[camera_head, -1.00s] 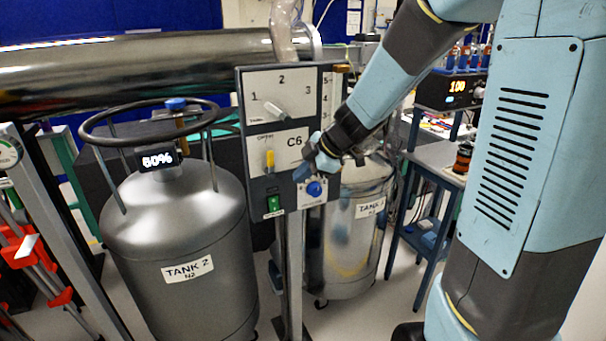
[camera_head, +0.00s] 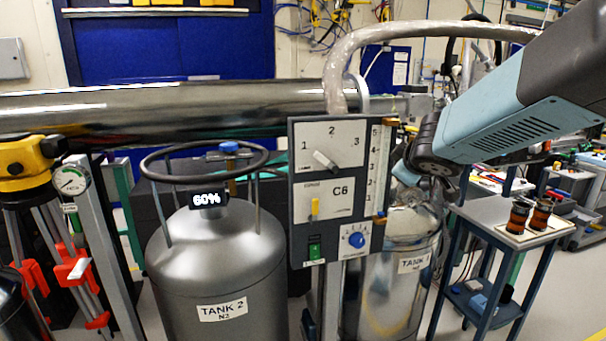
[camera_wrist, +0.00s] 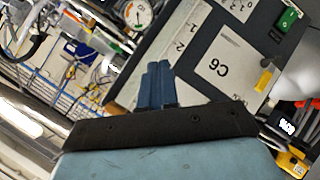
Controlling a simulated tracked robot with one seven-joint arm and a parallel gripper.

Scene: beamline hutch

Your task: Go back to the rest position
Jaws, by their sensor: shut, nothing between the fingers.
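My gripper (camera_wrist: 157,85) shows in the wrist view with its blue fingers together and nothing between them. In the head view my arm reaches in from the right, and its end is just right of the C6 control panel (camera_head: 325,262), apart from it as far as I can tell. The fingers are mostly hidden there behind the wrist. The panel also fills the upper right of the wrist view (camera_wrist: 262,28). It has a selector lever (camera_head: 325,161), a yellow toggle (camera_head: 314,208), a green switch (camera_head: 315,250) and a blue knob (camera_head: 356,240).
Tank 2 (camera_head: 215,265), reading 60%, stands left of the panel, and a shiny tank (camera_head: 400,280) stands behind it. A steel pipe (camera_head: 200,112) runs across behind. A side table (camera_head: 480,215) with two orange-black spools is at the right. A yellow instrument (camera_head: 25,165) on a tripod is at the left.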

